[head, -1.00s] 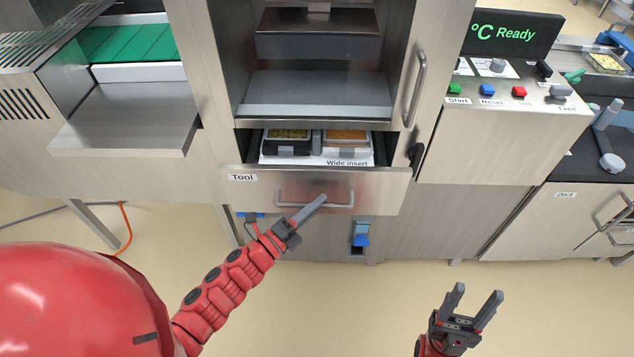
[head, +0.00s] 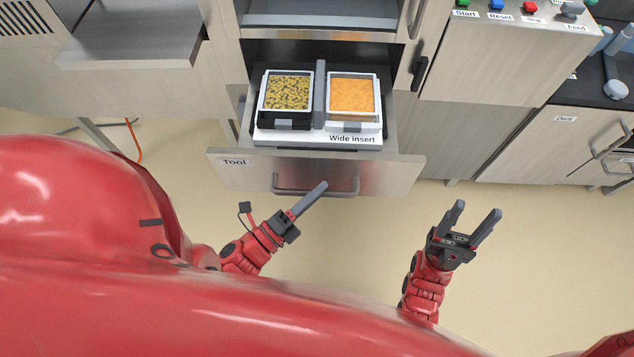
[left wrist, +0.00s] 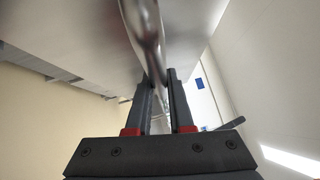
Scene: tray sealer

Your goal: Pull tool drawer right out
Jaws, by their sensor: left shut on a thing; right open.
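The tool drawer (head: 235,168), a steel drawer labelled "Tool", stands well out of its cabinet in the head view. Its bar handle (head: 290,192) runs along the front, and it also shows in the left wrist view (left wrist: 145,30). My left gripper (head: 322,187) is shut on the handle; in the left wrist view its fingers (left wrist: 160,95) lie either side of the bar. Inside the drawer is a white insert (head: 290,138) marked "Wide insert", with two filled trays, one olive (head: 288,92) and one orange (head: 352,96). My right gripper (head: 475,222) is open and empty, right of the drawer.
The sealer chamber (head: 320,12) is above the drawer. A steel shelf (head: 135,40) is at the left, and a panel with coloured buttons (head: 530,8) at the upper right. A deck cabinet (head: 560,145) stands at the right. The floor before the drawer is clear.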

